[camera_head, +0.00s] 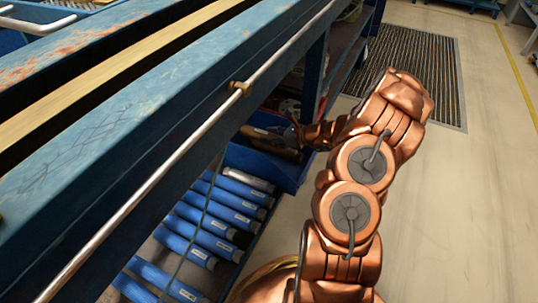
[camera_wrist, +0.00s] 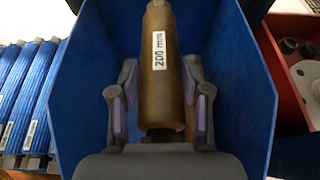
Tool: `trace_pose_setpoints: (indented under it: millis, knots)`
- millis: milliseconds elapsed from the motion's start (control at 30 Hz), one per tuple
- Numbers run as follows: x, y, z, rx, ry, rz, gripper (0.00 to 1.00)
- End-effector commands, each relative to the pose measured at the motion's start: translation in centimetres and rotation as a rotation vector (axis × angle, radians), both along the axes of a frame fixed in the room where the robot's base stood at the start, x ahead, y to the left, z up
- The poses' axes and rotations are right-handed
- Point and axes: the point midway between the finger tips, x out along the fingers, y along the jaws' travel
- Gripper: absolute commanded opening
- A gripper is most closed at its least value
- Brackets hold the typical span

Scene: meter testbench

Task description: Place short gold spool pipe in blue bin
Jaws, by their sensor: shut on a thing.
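The gold spool pipe (camera_wrist: 165,85) has a white label reading 200 mm and sits between the two finger pads of my gripper (camera_wrist: 163,100) in the wrist view. My gripper is shut on it. The blue bin (camera_wrist: 240,85) surrounds the pipe and fingers in that view, with walls on both sides. In the head view the blue bin (camera_head: 285,176) is on the lower shelf under the bench, and my gripper (camera_head: 298,138) reaches in over it from the right. The pipe (camera_head: 270,138) shows there partly, at the bin. Whether it touches the bin floor cannot be told.
Several blue rolls with white labels (camera_head: 225,212) lie left of the bin. A red bin (camera_wrist: 285,85) with dark round parts and a pale piece stands to its right. The blue bench (camera_head: 130,110) and its metal rod overhang the shelf.

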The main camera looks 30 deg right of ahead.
Motion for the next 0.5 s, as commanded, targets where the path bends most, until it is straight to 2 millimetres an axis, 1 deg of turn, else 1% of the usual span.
trace_pose_setpoints:
  millis: [33, 100, 200, 367, 500]
  knots:
    - [0.0, 0.0, -1.4, 0.003, 0.002, 0.000, 0.00]
    - [0.0, 0.1, -2.4, 0.004, 0.001, 0.002, 0.00]
    - [0.0, 0.1, -3.3, 0.005, -0.001, 0.001, 0.00]
    - [0.1, 0.2, -3.8, 0.003, -0.002, 0.003, 0.00]
    - [0.1, 0.2, -5.0, 0.003, -0.001, 0.002, 0.00]
